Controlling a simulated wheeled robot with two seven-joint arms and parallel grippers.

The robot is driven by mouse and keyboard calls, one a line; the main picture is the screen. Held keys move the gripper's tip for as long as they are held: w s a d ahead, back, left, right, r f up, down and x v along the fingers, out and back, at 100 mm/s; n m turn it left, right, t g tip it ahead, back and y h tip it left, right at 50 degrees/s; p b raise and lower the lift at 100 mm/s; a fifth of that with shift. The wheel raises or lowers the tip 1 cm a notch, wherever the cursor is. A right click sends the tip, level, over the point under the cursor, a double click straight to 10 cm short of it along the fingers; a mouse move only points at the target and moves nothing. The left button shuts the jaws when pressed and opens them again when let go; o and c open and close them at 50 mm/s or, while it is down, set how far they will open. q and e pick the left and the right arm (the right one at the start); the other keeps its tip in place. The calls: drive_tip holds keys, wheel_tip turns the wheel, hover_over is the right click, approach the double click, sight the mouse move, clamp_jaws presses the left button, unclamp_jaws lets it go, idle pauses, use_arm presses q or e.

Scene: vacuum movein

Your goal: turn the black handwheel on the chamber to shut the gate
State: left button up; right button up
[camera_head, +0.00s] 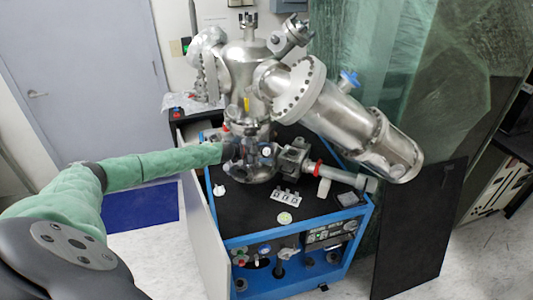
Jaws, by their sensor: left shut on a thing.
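The steel vacuum chamber (246,70) stands upright on a blue-framed cart with a black top. My left arm, in a green sleeve, reaches in from the left. Its gripper (229,152) is at the lower left side of the chamber and is small in view. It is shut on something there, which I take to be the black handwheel. The wheel is mostly hidden by the gripper and sleeve, so its turn angle cannot be told. The gate itself does not show. My right gripper is not in view.
A large steel cylinder (350,122) slants from the chamber to the right. A pipe with a red ring (317,168) runs right above the cart top (245,205). An open white panel (205,225) stands at the cart's left. A black board (420,230) is at right.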

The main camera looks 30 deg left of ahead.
use_arm(q)
drive_tip(key=shift+w+m+g, duration=0.1)
drive_tip(key=shift+m+g, duration=1)
drive_tip(key=shift+m, duration=0.4)
drive_tip(key=shift+m+g+h, duration=0.3)
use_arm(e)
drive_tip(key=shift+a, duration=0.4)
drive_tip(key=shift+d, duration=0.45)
use_arm(q)
drive_tip(key=o, duration=0.9)
drive_tip(key=shift+o, duration=0.3)
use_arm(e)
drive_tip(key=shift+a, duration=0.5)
